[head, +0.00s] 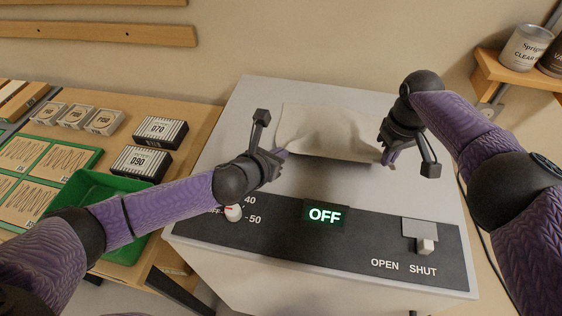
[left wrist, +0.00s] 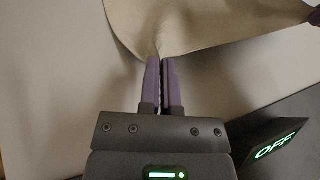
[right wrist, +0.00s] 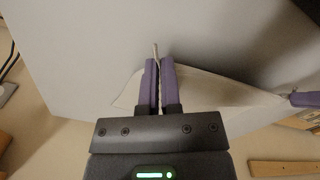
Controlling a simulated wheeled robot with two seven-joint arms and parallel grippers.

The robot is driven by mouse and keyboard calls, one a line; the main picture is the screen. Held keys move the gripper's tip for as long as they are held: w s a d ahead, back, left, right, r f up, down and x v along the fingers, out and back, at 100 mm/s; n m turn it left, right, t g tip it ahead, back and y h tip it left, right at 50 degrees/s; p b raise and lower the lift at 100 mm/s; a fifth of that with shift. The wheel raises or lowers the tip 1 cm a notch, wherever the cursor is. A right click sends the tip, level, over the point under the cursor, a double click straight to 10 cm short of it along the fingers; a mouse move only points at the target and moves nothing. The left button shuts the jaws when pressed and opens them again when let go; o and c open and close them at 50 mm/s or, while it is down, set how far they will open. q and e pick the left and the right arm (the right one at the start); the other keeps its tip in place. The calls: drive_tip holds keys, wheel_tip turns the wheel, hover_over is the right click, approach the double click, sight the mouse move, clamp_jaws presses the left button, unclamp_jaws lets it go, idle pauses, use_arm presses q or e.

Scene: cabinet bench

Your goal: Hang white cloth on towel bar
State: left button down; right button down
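The white cloth (head: 335,130) is spread between my two grippers above the grey top of the machine. My left gripper (head: 284,153) is shut on its left near corner; the cloth puckers at the fingertips in the left wrist view (left wrist: 158,25). My right gripper (head: 388,158) is shut on its right near corner. In the right wrist view a fold of the cloth (right wrist: 215,88) stands between the fingers. The near edge casts a shadow; I cannot tell how much of the cloth rests on the top. I see no towel bar in these views.
The machine (head: 260,95) has a front panel with a lit OFF display (head: 324,214), a knob (head: 233,213) and an OPEN/SHUT switch (head: 425,246). Left are a green bin (head: 75,205) and small boxes (head: 140,162). A shelf with cans (head: 526,47) is at upper right.

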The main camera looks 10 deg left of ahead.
use_arm(q)
drive_tip(key=shift+r, duration=0.7)
